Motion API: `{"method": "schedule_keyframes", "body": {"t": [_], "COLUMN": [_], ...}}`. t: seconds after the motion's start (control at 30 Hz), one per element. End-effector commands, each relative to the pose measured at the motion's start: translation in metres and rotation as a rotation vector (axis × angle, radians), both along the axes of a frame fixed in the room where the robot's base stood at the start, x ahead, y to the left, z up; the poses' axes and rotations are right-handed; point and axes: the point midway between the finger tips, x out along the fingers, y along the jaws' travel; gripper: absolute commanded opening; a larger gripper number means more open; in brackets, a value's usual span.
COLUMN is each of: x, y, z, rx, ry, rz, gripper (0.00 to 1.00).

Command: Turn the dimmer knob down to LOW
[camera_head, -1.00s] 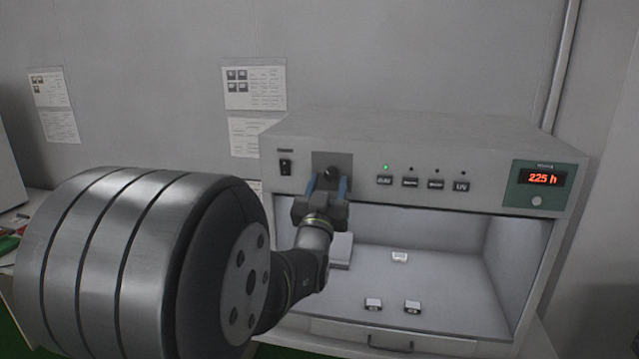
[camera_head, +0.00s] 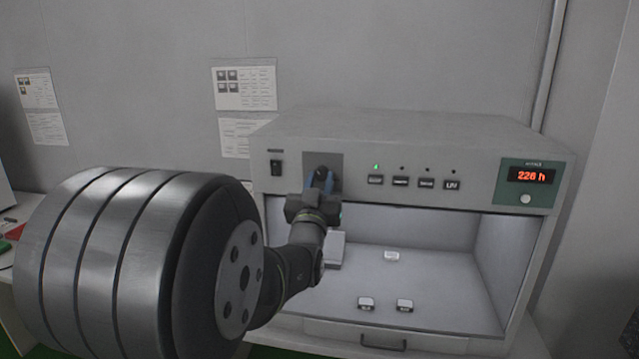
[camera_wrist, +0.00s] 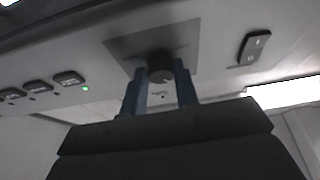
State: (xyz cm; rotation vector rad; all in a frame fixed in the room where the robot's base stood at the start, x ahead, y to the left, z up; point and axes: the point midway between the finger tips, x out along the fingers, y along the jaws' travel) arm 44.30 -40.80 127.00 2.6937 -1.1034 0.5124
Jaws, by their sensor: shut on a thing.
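The dimmer knob (camera_wrist: 160,66) is a small dark round knob on a grey square plate (camera_wrist: 122,46) on the cabinet's front panel. My gripper (camera_head: 321,180) is at the panel, with its blue fingers on either side of the knob, shut on it. In the wrist view the fingertips (camera_wrist: 161,74) flank the knob. In the head view the fingers mostly cover the knob. I cannot read the LOW mark or tell where the knob points.
A rocker switch (camera_head: 276,167) sits left of the plate and a row of buttons (camera_head: 413,182) to its right, one green light lit. A red display (camera_head: 532,176) reads 226 h. Small blocks (camera_head: 392,256) lie inside the open cabinet (camera_head: 440,280).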

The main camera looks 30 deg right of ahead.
Motion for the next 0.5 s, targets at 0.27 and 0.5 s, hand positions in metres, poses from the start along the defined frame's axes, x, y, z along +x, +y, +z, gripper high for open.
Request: {"method": "schedule_keyframes", "body": {"t": [0.27,0.5], "x": [-0.0021,-0.0041], "y": [-0.0018,-0.0037], "z": [0.0001,0.0009], "rx": [-0.12,-0.277], "ry": [0.12,0.278], "rz": [-0.001,-0.002], "gripper": [0.05,0.05]}}
